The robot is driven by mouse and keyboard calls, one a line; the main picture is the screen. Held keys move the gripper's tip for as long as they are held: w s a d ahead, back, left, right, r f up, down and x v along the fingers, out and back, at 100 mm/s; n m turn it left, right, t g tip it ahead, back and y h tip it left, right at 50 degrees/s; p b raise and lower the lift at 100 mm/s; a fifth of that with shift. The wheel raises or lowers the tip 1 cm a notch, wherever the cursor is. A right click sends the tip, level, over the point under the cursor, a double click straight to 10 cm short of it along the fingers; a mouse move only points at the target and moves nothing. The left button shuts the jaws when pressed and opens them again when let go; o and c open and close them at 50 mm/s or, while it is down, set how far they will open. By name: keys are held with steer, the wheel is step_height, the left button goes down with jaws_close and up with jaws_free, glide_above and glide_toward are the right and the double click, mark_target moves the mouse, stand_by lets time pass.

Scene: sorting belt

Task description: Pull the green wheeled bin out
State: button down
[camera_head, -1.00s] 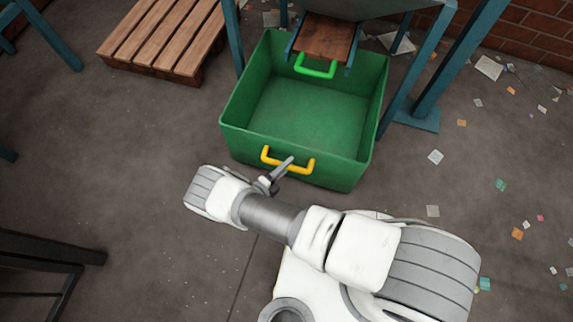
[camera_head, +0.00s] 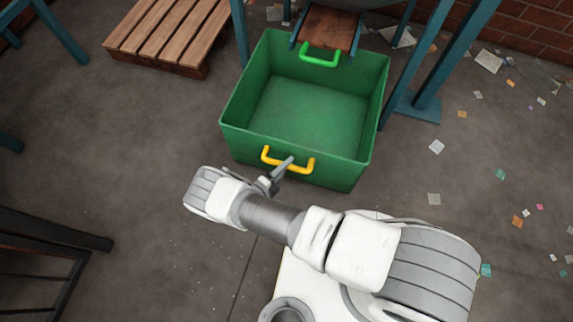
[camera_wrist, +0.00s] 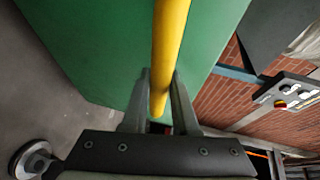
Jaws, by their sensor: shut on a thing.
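The green wheeled bin (camera_head: 290,165) stands on the floor in front of my arm, open at the top and empty inside. Its yellow handle (camera_head: 266,157) is on the wall facing me. My gripper (camera_head: 284,168) is at this handle. In the wrist view my two fingers (camera_wrist: 160,103) are closed on either side of the yellow bar (camera_wrist: 168,40), with the green wall (camera_wrist: 100,45) behind it. The bin's wheels are hidden.
Blue posts (camera_head: 402,65) stand close on both sides at the back. A wooden pallet (camera_head: 170,35) lies at upper left. Paper scraps litter the right floor. A dark frame (camera_head: 50,240) stands lower left.

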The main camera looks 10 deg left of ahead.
steer(key=c, duration=0.7)
jaws_free()
steer(key=shift+s, duration=0.1)
steer(key=p+v, duration=0.1)
steer(key=v, duration=1.6)
steer(key=shift+s+a, duration=0.15)
steer(key=shift+a, duration=0.05)
